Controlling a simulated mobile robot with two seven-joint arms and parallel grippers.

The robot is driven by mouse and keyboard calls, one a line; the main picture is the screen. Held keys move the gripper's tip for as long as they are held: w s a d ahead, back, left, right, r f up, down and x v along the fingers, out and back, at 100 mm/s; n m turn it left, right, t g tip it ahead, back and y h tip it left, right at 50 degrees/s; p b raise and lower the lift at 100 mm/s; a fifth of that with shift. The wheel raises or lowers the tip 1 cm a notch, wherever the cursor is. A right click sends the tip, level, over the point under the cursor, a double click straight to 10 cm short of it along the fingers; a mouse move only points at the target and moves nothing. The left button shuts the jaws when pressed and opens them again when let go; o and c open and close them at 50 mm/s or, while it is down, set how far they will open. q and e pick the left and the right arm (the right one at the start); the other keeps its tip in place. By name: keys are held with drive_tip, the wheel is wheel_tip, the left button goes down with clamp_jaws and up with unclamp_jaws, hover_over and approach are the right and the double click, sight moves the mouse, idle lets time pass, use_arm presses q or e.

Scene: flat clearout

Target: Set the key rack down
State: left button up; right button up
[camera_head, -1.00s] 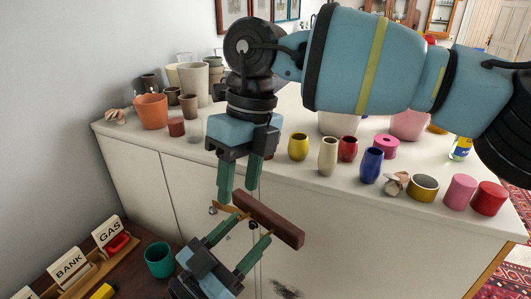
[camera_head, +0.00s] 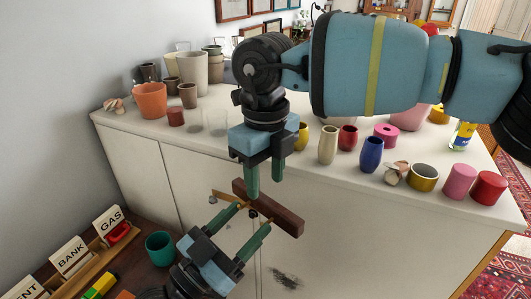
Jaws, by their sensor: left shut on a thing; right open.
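The key rack (camera_head: 284,217) is a dark red-brown wooden bar with brass-coloured hooks. It is held in the air in front of the white cabinet (camera_head: 330,235). My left gripper (camera_head: 243,228), the lower one, is shut on it from below left, and its fingers hide part of the rack. My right gripper (camera_head: 265,187) is open and points down just above and behind the rack. I cannot tell whether its fingertips touch the rack.
The cabinet top holds several pots and cups, among them an orange pot (camera_head: 150,101), a blue vase (camera_head: 371,155) and a red cup (camera_head: 488,187). At lower left, a dark surface holds a teal cup (camera_head: 160,248) and a letter tray (camera_head: 92,257) with labelled cards.

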sight(266, 199)
drive_tip(key=shift+f, duration=2.75)
clamp_jaws()
use_arm(q)
drive_tip(key=o, duration=1.2)
drive_tip(key=shift+s+a+f, duration=0.25)
drive_tip(key=shift+s+a, duration=0.1)
drive_tip(key=shift+s, duration=0.05)
drive_tip(key=v, duration=1.1)
drive_tip(key=shift+r, duration=0.1)
